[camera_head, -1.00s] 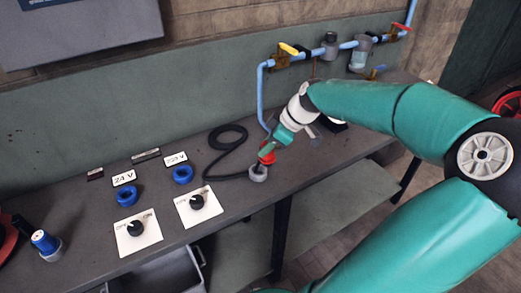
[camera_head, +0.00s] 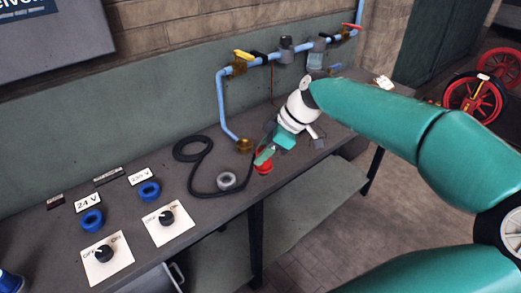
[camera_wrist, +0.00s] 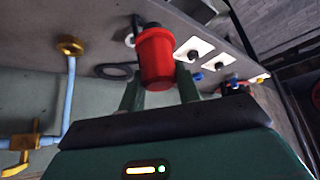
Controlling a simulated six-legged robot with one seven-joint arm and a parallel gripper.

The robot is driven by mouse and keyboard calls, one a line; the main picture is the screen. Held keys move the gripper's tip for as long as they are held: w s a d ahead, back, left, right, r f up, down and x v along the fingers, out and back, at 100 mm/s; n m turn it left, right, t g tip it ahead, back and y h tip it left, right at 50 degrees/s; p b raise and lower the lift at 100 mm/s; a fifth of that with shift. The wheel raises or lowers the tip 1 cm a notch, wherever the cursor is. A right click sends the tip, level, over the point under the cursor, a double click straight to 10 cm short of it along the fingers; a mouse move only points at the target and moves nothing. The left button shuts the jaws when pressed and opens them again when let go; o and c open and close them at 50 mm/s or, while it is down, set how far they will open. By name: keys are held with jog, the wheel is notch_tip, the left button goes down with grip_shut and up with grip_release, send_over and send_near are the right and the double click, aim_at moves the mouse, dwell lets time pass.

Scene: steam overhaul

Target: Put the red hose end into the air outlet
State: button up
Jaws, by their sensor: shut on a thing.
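My gripper (camera_head: 264,155) is shut on the red hose end (camera_head: 263,167), a red cylinder low over the bench. In the wrist view the red hose end (camera_wrist: 157,60) sits between my two green fingers (camera_wrist: 158,92). The black hose (camera_head: 197,180) lies looped on the bench to its left. A brass fitting (camera_head: 243,146) at the lower end of the blue pipe, seemingly the air outlet, is just behind and left of the hose end, apart from it. The fitting also shows in the wrist view (camera_wrist: 70,45), left of the hose end.
A grey ring (camera_head: 227,181) stands empty on the bench left of the hose end. Two blue sockets (camera_head: 149,191) and two switch plates (camera_head: 167,222) are further left. The blue pipe (camera_head: 221,105) with a yellow-handled valve (camera_head: 243,55) runs along the wall behind my gripper.

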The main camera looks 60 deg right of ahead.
aim_at(263, 170)
jog(key=shift+f, duration=3.55)
jog(key=shift+w, duration=0.1)
jog(key=w+d, duration=0.8)
jog(key=shift+w, duration=0.35)
jog(key=shift+w+d+r, duration=0.1)
jog(key=w+d, duration=0.8)
jog(key=shift+w, duration=0.35)
jog(key=shift+w+d, duration=0.4)
jog(key=shift+w, duration=0.15)
jog(key=shift+w+d, duration=0.2)
jog(key=shift+d, duration=0.05)
